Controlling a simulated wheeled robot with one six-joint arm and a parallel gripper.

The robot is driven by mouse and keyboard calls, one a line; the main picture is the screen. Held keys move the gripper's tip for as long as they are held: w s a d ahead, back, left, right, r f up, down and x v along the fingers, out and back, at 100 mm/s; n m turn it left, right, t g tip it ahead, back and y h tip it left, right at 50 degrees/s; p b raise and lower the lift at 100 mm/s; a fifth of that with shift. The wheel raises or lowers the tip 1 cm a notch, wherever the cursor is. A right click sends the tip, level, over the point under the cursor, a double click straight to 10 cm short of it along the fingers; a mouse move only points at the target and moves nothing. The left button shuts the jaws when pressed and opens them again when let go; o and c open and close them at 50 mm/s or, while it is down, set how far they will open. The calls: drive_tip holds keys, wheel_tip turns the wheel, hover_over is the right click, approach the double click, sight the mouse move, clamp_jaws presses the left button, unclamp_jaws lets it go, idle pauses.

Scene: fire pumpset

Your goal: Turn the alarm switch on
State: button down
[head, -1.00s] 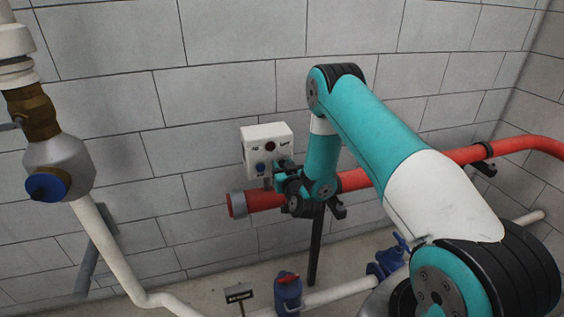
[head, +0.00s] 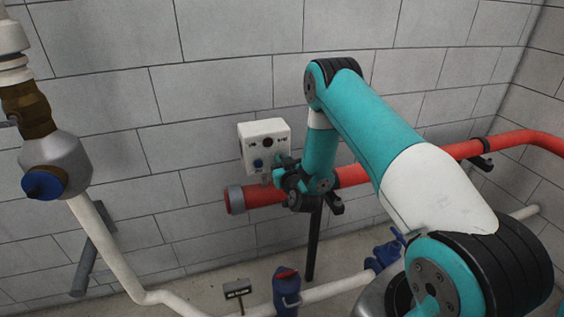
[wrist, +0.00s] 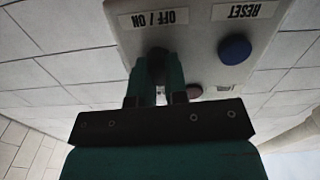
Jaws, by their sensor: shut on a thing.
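The white alarm box (head: 262,132) is on the block wall in the head view, with my gripper (head: 281,163) at its lower right front. In the wrist view, the box face (wrist: 203,40) appears upside down, with an OFF / ON label (wrist: 160,18). Just below that label in the picture is the dark alarm switch knob (wrist: 158,58). My gripper (wrist: 157,70) is shut on this knob, one teal finger on each side. The fingers partly cover the knob, so its exact angle is hard to tell.
A blue button (wrist: 235,47) under a RESET label and a dark red round part (wrist: 187,92) are beside the switch. A red pipe (head: 262,194) runs just below the box. A blue valve (head: 287,290) stands lower down.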

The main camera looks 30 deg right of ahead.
drive_tip(key=n+p, duration=0.1)
drive_tip(key=n, duration=1)
drive_tip(key=shift+a, duration=0.1)
drive_tip(key=shift+p, duration=0.3)
idle(0.3)
drive_tip(key=c, duration=1.2)
unclamp_jaws()
drive_tip(key=shift+o, duration=0.2)
